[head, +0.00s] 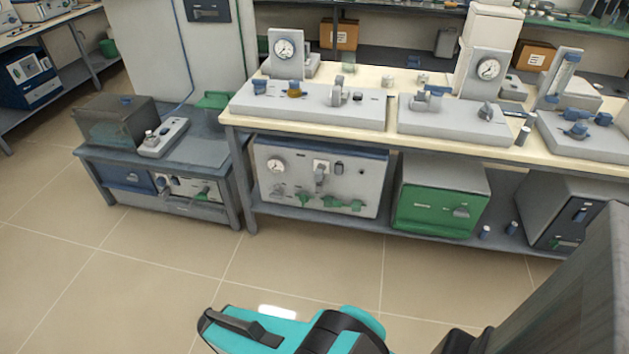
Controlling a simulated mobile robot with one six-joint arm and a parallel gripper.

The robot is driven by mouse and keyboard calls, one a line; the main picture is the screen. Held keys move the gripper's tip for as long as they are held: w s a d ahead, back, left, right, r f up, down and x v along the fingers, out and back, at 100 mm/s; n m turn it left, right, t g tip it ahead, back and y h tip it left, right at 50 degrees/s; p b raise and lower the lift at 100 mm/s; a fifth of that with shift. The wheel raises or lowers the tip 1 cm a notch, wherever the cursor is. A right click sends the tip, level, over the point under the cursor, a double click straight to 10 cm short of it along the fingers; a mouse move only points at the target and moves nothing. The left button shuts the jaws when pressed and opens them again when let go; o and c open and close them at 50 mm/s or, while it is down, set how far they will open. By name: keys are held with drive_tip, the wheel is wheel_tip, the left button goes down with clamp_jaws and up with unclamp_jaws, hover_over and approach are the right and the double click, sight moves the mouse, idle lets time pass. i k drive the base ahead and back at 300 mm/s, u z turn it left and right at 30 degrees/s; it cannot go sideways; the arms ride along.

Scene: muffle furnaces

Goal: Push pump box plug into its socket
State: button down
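A light grey box (350,187), which looks like the pump box, stands on the lower shelf of the middle bench. Its front has a round gauge, a small dark switch, and several green knobs along the bottom. A white socket plate (321,164) sits at its centre, with a grey plug-like piece (320,180) at or just below it. I cannot tell whether that piece is seated. Teal and black parts of my arm show at the bottom, well in front of the bench. I cannot make out gripper fingers.
A green-fronted box (437,210) stands right of the grey box, with a dark grey cabinet (562,212) further right. A low dark bench (190,150) with a smoky clear box stands at left. Instruments fill the cream benchtop (392,132). Tiled floor (130,265) ahead is clear.

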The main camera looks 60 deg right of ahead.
sight(318, 173)
drive_tip(key=i, duration=0.85)
drive_tip(key=u, duration=0.05)
